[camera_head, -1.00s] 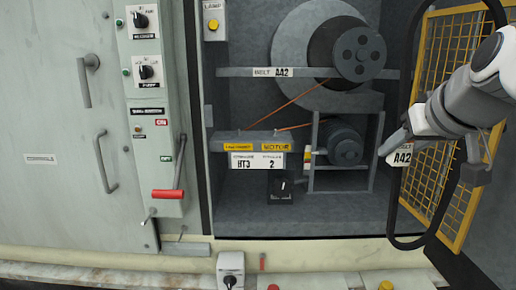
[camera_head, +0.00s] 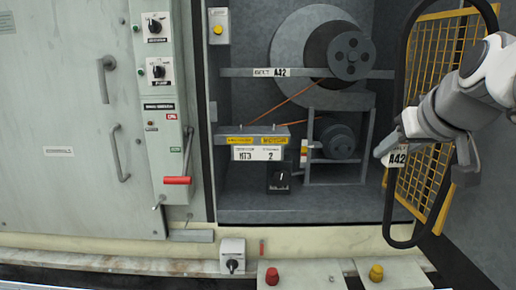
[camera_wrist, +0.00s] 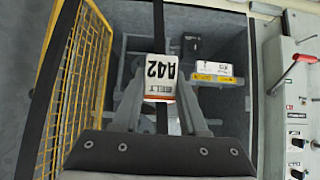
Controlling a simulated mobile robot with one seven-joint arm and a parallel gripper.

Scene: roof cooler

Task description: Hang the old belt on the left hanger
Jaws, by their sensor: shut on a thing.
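The belt (camera_head: 393,210) is a long black loop with a white tag reading A42 (camera_head: 397,159). It hangs at the right in front of the open cabinet and its yellow mesh guard. My gripper (camera_head: 386,146) is shut on the belt near the tag, on its left strand. In the wrist view the tag (camera_wrist: 160,78) reads BELT A42 and sits between my gripper's fingers (camera_wrist: 162,112). One belt strand (camera_wrist: 158,25) runs up from there, and another (camera_wrist: 38,120) passes at the left. I cannot make out a hanger in either view.
The cabinet holds a large upper pulley (camera_head: 352,55), a lower motor (camera_head: 336,142) and a labelled bar (camera_head: 300,73). A grey door (camera_head: 70,150) and a switch panel with a red handle (camera_head: 177,181) stand left. Boxes with red (camera_head: 272,276) and yellow (camera_head: 376,272) buttons line the front.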

